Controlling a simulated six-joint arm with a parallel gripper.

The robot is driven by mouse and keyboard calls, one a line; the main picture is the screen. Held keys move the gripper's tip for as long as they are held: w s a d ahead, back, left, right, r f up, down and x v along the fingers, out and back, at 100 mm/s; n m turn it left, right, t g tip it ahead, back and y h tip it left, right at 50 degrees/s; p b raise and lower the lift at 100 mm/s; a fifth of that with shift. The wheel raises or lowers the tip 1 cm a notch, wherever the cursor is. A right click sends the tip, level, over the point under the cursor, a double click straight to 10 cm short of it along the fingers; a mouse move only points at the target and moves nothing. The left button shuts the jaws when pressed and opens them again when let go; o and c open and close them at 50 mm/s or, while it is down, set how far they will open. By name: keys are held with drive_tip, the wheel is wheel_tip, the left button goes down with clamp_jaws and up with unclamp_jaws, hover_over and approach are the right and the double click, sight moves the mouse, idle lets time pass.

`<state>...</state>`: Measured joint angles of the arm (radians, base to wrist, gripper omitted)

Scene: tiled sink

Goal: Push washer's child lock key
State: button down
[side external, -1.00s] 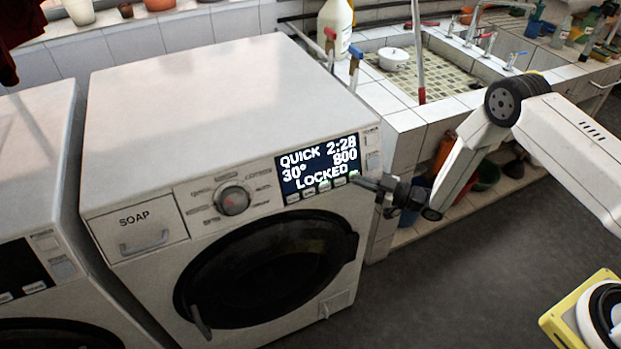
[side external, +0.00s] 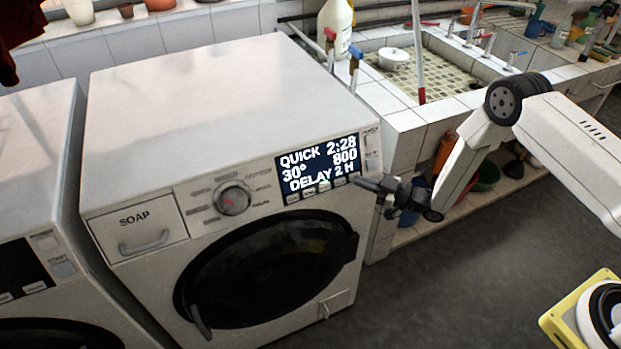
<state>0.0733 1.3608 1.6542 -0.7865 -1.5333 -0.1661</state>
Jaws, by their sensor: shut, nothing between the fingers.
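The white washer (side external: 170,105) stands left of my arm, its front facing the camera. Its display (side external: 317,165) reads "QUICK 2:28", "30°", "800" and "DELAY 2 H". A row of small keys (side external: 309,192) runs below the display; their labels are too small to read, so I cannot tell which is the child lock key. My gripper (side external: 358,180) is shut and empty, its tip at the right end of the key row. I cannot tell whether the tip touches a key; it hides part of the panel there.
A second washer (side external: 40,262) stands at the left. A tiled sink (side external: 408,118) with taps is behind on the right. A round dial (side external: 233,199) and soap drawer (side external: 140,227) are left of the display.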

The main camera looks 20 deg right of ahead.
drive_tip(key=shift+s+r, duration=0.15)
drive_tip(key=shift+s, duration=0.2)
drive_tip(key=shift+s+r, duration=0.3)
drive_tip(key=shift+s, duration=0.6)
drive_tip(key=shift+s+r, duration=0.35)
drive_tip(key=shift+s, duration=0.55)
drive_tip(key=shift+s+r, duration=0.3)
drive_tip(key=shift+s, duration=0.6)
